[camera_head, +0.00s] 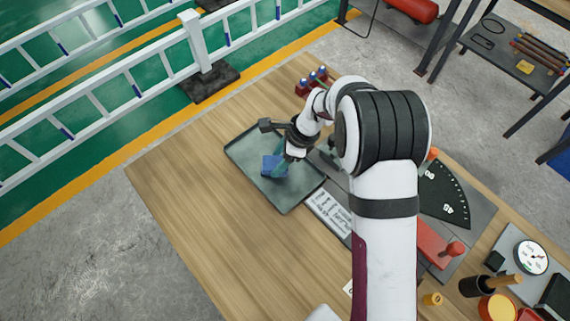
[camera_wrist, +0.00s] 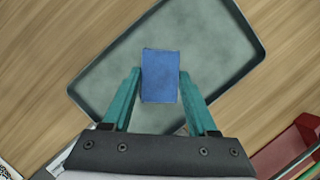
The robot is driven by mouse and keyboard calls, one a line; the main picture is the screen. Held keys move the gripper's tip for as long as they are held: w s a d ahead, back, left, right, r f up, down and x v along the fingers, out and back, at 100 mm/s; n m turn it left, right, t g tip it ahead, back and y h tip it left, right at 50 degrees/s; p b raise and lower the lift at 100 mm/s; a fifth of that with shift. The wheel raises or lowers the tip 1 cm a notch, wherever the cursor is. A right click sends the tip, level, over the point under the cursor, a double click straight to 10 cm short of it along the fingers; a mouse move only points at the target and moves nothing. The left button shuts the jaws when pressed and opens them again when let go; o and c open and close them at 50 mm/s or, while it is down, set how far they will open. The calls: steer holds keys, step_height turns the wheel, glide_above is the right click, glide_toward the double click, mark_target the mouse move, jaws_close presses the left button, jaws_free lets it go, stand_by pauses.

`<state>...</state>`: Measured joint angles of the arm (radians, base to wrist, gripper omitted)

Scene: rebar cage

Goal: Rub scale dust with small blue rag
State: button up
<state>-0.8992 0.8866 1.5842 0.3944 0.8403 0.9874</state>
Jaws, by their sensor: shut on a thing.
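The small blue rag (camera_head: 272,167) is a folded rectangular block over the middle of a shallow dark grey tray (camera_head: 248,150). In the wrist view the rag (camera_wrist: 160,78) sits between the two teal fingers of my gripper (camera_wrist: 160,74), which is shut on it. In the head view my gripper (camera_head: 280,160) is above the tray, partly hidden by my arm. The tray floor (camera_wrist: 215,50) looks mottled pale grey; I cannot pick out the scale dust from its surface. I cannot tell whether the rag touches the tray floor.
The tray lies on a wooden table (camera_head: 190,190) with free room to its left and front. A red rack with blue-topped items (camera_head: 315,80) stands behind it. A printed card (camera_head: 325,212) and a dark angle gauge plate (camera_head: 443,195) lie to the right.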

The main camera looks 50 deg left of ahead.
steer(key=shift+a, duration=3.1)
steer(key=shift+a+r, duration=0.15)
steer(key=shift+r, duration=0.05)
step_height(320, 180, up, 8)
steer(key=shift+f, duration=0.2)
